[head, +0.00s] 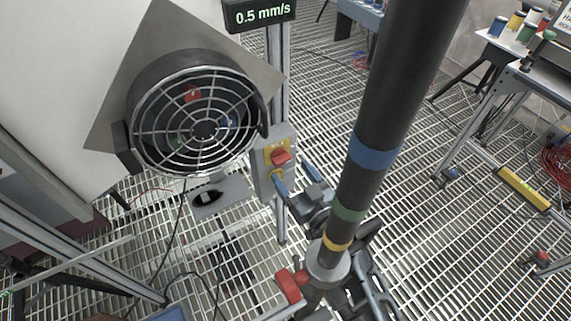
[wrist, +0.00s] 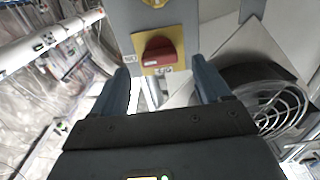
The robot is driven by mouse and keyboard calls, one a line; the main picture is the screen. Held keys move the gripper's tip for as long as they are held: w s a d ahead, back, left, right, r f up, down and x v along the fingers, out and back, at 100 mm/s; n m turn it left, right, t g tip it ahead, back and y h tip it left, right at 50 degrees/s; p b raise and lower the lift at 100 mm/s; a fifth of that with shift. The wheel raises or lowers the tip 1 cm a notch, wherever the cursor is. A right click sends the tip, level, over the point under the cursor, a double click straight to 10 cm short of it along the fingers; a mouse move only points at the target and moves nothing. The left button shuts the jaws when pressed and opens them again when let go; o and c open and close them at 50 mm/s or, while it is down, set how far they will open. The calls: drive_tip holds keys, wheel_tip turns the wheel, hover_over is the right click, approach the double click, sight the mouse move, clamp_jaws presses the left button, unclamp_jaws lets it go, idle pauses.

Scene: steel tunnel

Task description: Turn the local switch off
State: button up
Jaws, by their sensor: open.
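The local switch is a red rotary knob (head: 281,157) on a yellow plate, fixed to the front of a grey box (head: 262,173) on a metal post. In the wrist view the red knob (wrist: 160,50) sits ahead of the fingers, with its bar lying roughly across the picture. Small labels beside the plate are too small to read. My gripper (head: 296,180) is open, with one blue-grey finger to each side, just in front of the box and a little below the knob. In the wrist view my gripper (wrist: 163,84) has nothing between its fingers, apart from the knob.
A round caged fan (head: 200,120) on a grey panel stands left of the box. Grating covers the floor. A table with coloured cans (head: 527,33) is far right.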

sight(284, 163)
drive_tip(key=shift+b+x, duration=0.35)
drive_tip(key=shift+x, duration=1.7)
drive_tip(key=shift+c, duration=0.2)
drive_tip(key=c, duration=1)
